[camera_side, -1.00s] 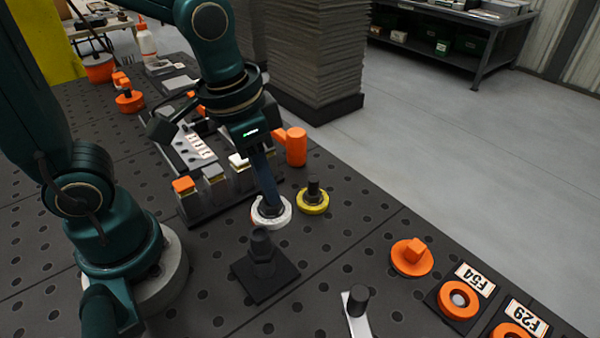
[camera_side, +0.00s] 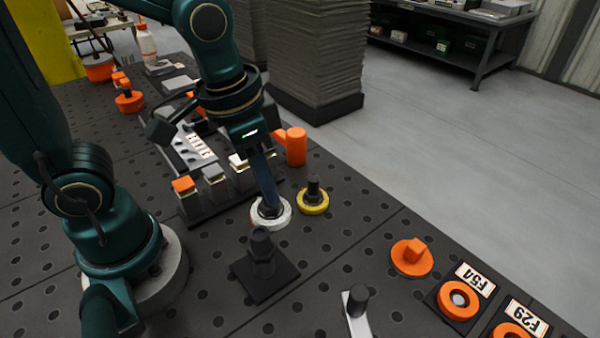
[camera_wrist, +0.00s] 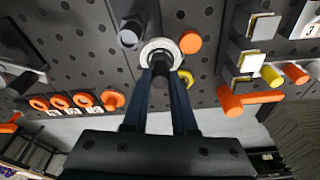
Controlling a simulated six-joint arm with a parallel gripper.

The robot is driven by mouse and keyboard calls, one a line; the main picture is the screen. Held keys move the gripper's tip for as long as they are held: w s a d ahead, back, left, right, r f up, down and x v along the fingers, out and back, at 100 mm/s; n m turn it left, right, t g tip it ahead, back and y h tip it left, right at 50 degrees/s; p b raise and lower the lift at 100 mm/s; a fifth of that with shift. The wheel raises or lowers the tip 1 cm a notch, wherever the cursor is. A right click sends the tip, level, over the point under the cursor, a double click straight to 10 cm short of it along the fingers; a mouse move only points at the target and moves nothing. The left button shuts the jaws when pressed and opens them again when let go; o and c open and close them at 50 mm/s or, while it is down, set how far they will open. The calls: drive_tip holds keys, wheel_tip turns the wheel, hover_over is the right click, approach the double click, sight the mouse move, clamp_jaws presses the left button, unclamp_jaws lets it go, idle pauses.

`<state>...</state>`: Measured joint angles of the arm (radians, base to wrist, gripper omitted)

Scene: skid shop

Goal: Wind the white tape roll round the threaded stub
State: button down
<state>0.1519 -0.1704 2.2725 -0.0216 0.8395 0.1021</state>
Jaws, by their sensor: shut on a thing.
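The white tape roll (camera_side: 284,217) is a flat white ring at the lower end of my gripper (camera_side: 268,205), close to the table. My gripper is shut at the roll's dark centre, with its fingers pointing down; in the wrist view the roll (camera_wrist: 147,49) surrounds the far end of the fingers (camera_wrist: 160,72). How the fingers grip it is partly hidden. The threaded stub (camera_side: 262,254) stands upright on a dark square base, in front of the roll and apart from it. In the wrist view the stub (camera_wrist: 129,34) shows to the upper left of the roll.
A yellow roll (camera_side: 313,202) sits around a dark post just right of the white one. A rack with blocks (camera_side: 214,178) and an orange cylinder (camera_side: 296,147) stand behind. An orange knob (camera_side: 412,257) is at the right. Perforated table lies bare between stub and knob.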

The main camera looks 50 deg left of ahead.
drive_tip(key=shift+s+d, duration=0.35)
drive_tip(key=shift+s, duration=0.05)
idle(0.5)
drive_tip(key=shift+w+a, duration=0.15)
drive_tip(key=shift+a, duration=0.05)
idle(0.6)
drive_tip(key=shift+d, duration=0.1)
drive_tip(key=shift+w+d, duration=0.5)
drive_tip(key=shift+d, duration=0.3)
drive_tip(key=shift+d, duration=0.85)
drive_tip(key=shift+d, duration=0.1)
drive_tip(key=shift+s+d, duration=0.2)
drive_tip(key=shift+d, duration=0.6)
